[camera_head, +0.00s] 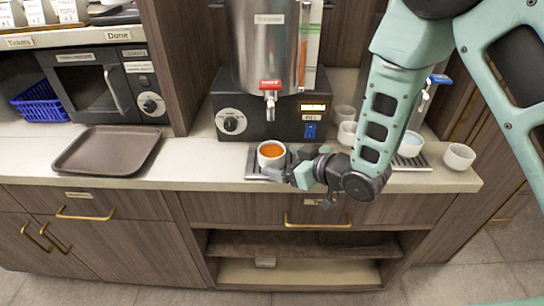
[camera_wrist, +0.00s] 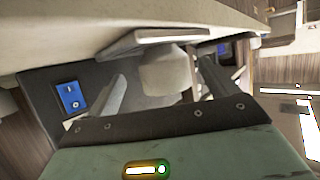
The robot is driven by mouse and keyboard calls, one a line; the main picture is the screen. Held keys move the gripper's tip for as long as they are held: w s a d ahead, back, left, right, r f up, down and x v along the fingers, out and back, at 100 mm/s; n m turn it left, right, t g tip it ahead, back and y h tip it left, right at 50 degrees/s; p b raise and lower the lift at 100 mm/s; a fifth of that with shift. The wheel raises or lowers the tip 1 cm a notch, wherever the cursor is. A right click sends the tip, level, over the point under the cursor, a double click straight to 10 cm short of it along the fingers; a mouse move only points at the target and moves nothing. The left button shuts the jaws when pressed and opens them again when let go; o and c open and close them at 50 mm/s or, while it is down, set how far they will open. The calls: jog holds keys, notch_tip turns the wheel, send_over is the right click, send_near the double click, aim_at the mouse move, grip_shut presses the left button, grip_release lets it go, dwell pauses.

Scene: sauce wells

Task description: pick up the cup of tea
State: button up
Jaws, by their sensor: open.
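The cup of tea (camera_head: 271,154) is a white cup with orange-brown tea. It stands upright on the left drip tray (camera_head: 256,172) under the steel dispenser's red-handled tap (camera_head: 270,87). My gripper (camera_head: 288,174) is open, low over the counter at the cup's right front side. In the wrist view, which is turned nearly upside down, the pale cup (camera_wrist: 165,75) appears between the open fingers (camera_wrist: 160,82), beyond their tips or between them; I cannot tell which. Contact is not clear, and the tea is hidden there.
White cups (camera_head: 346,133) stand behind my arm, and another white cup (camera_head: 459,156) is at the right counter end. A cup with pale blue contents (camera_head: 411,144) sits on the right drip tray. A brown tray (camera_head: 108,150) lies left. The front counter edge is close below my gripper.

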jog(key=shift+a+p+x, duration=0.2)
jog(key=shift+p+x, duration=0.5)
jog(key=shift+x, duration=1.65)
jog(key=shift+s+r, duration=0.1)
jog(key=shift+s, duration=0.05)
jog(key=c, duration=1.2)
jog(key=shift+r, duration=0.15)
